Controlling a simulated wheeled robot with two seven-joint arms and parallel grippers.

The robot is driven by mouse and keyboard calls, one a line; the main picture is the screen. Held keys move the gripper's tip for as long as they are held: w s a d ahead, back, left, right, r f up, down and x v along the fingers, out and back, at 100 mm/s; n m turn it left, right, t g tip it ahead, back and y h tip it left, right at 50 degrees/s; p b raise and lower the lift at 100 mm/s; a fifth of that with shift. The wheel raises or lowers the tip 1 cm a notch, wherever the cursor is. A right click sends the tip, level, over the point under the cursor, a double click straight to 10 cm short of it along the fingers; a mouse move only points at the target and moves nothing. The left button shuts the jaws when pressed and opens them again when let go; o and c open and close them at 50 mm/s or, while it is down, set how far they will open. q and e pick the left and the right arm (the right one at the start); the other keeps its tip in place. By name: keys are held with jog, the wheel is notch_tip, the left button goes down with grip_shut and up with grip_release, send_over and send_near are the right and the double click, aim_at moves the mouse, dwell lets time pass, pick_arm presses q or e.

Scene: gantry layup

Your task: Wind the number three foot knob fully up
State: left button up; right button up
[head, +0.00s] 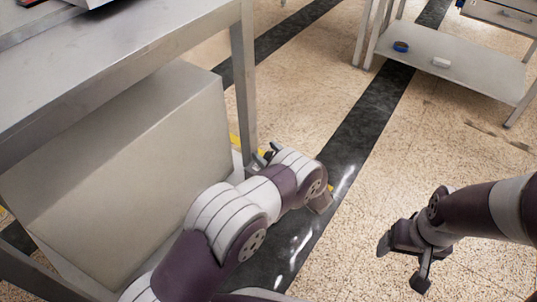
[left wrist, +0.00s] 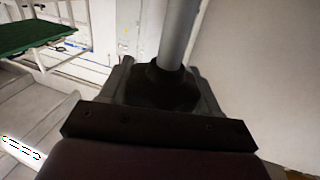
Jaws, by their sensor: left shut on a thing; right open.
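The foot knob (left wrist: 165,88) is dark and sits around the lower part of a grey metal leg (left wrist: 178,35) in the left wrist view. My left gripper (left wrist: 160,95) is shut on the knob, with one finger on each side of it. In the head view my left gripper (head: 264,157) is low by the foot of the table leg (head: 243,95). There the knob is hidden by my gripper and arm, and no number on it can be read. My right gripper (head: 403,264) is open and empty, above the speckled floor at the right.
A metal table (head: 120,60) stands at the left, with a large grey box (head: 130,165) beneath it. The floor between is clear.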

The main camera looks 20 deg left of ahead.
dwell(0.3)
pick_arm(q)
jog(key=o, duration=1)
jog(key=shift+d, duration=0.1)
jog(key=p+v, duration=0.4)
jog(key=v, duration=0.8)
jog(key=shift+s+d, duration=0.2)
jog(key=shift+d, duration=0.05)
